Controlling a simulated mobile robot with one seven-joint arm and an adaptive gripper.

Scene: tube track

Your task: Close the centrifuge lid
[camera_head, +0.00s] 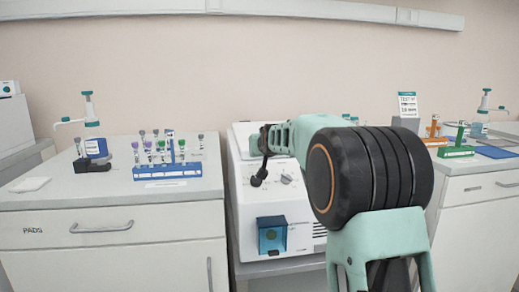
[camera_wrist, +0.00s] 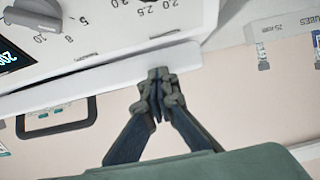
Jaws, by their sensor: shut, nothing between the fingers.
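The white centrifuge (camera_head: 278,205) stands in the middle of the head view, with a dial on its front. My arm hides much of its upper right part, and I cannot tell the lid's angle there. In the wrist view the dial panel (camera_wrist: 110,32) fills the top left, with a white strip (camera_wrist: 95,82) along its edge that may be the lid's rim. My gripper (camera_wrist: 159,76) is shut and empty, its fingertips at that strip; I cannot tell whether they touch it. In the head view the wrist end is at the centrifuge's upper front.
A blue tube rack (camera_head: 178,171) with several tubes stands on the left bench, beside a dispenser bottle (camera_head: 93,142). The right bench carries a green rack (camera_head: 456,151) and a blue mat (camera_head: 494,152). A blue panel (camera_head: 272,236) is on the centrifuge's lower front.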

